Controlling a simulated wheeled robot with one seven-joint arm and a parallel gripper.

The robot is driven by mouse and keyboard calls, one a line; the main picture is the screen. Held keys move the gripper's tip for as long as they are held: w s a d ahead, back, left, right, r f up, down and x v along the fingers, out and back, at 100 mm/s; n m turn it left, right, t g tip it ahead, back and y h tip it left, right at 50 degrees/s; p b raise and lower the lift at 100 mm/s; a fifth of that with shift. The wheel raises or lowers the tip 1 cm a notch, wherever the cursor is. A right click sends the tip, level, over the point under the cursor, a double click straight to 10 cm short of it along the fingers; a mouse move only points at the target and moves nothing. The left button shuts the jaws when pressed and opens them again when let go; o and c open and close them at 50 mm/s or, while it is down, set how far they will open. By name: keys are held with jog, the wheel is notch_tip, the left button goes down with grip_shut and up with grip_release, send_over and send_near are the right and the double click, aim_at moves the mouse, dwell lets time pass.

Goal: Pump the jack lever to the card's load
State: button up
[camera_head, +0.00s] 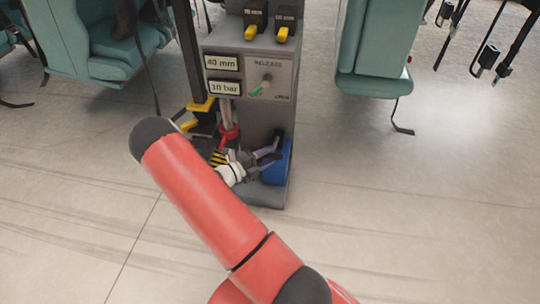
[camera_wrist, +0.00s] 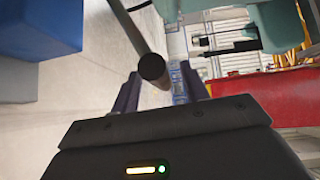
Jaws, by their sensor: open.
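My gripper (camera_head: 279,146) is open, low in front of the grey jack cabinet (camera_head: 285,95). In the wrist view, a dark round-ended bar (camera_wrist: 153,68), which looks like the jack lever, reaches between the spread fingers of my gripper (camera_wrist: 160,80). I cannot tell whether it touches either finger. The lever is not clear in the head view, where my arm hides part of the cabinet's base. Two plates on the cabinet read "40 mm" (camera_head: 221,63) and "10 bar" (camera_head: 224,87); I cannot tell if either is the card.
A release knob with a green pointer (camera_head: 260,87) is on the panel. A blue block (camera_head: 280,170) sits beside my gripper. A red collar (camera_head: 229,132) and yellow parts (camera_head: 200,104) are at the lower left. Teal seats (camera_head: 378,45) flank the cabinet; floor is clear at right.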

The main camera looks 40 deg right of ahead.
jog(key=a, duration=0.6)
jog(key=shift+w+a+r, duration=0.15)
jog(key=shift+w+a, duration=0.05)
jog(key=shift+w, duration=0.1)
dwell(2.8)
jog(key=d+b, duration=0.1)
jog(key=d, duration=0.1)
jog(key=d+b, duration=0.2)
jog(key=d, duration=0.1)
jog(key=d+b, duration=0.1)
jog(key=d, duration=0.1)
jog(key=shift+s+d+f+b, duration=0.25)
jog(key=shift+s+d+b, duration=0.05)
jog(key=shift+s+d, duration=0.1)
grip_shut()
